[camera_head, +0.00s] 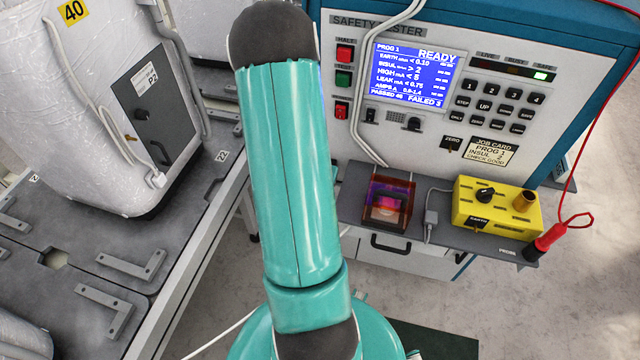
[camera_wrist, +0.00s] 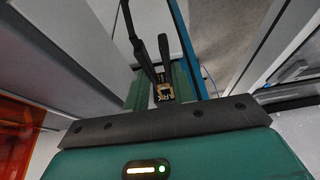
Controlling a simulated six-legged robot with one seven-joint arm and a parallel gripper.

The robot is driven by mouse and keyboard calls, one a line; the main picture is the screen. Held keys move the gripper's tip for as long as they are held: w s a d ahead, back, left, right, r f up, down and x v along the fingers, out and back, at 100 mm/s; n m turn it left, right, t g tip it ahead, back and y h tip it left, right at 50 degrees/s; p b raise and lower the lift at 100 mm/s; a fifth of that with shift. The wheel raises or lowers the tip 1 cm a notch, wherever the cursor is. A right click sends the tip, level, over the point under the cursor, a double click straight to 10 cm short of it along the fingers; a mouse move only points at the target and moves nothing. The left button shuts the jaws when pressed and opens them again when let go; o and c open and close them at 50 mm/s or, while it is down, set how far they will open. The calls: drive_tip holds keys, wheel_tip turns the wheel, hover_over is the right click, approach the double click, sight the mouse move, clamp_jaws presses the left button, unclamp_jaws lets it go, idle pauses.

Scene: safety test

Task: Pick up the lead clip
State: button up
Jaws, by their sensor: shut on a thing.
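In the wrist view, my gripper (camera_wrist: 166,78) has its green fingers closed on the lead clip (camera_wrist: 163,92). The clip shows as a small brass-coloured part with dark, slim arms reaching upward in the picture. A dark lead seems to run up from it to the top edge. The clip's exact outline is partly hidden between the fingers. In the head view, my teal arm fills the middle and neither the gripper nor the clip can be seen.
The safety tester (camera_head: 500,60) stands at the back right. Its shelf bears an orange see-through box (camera_head: 388,198), a yellow box (camera_head: 497,208) and a red-and-black probe (camera_head: 545,238). A wrapped white appliance (camera_head: 110,110) stands on a grey bench (camera_head: 60,260) at left.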

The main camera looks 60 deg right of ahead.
drive_tip(key=shift+r, duration=0.75)
drive_tip(key=shift+w+a+r, duration=0.2)
drive_tip(key=shift+a+r, duration=0.05)
drive_tip(key=w+a+r, duration=0.4)
drive_tip(key=a, duration=0.3)
drive_tip(key=w+a+r, duration=0.4)
drive_tip(key=a+r, duration=0.1)
drive_tip(key=a, duration=0.2)
drive_tip(key=shift+a+r, duration=0.2)
drive_tip(key=shift+a, duration=0.05)
drive_tip(key=shift+w, duration=0.15)
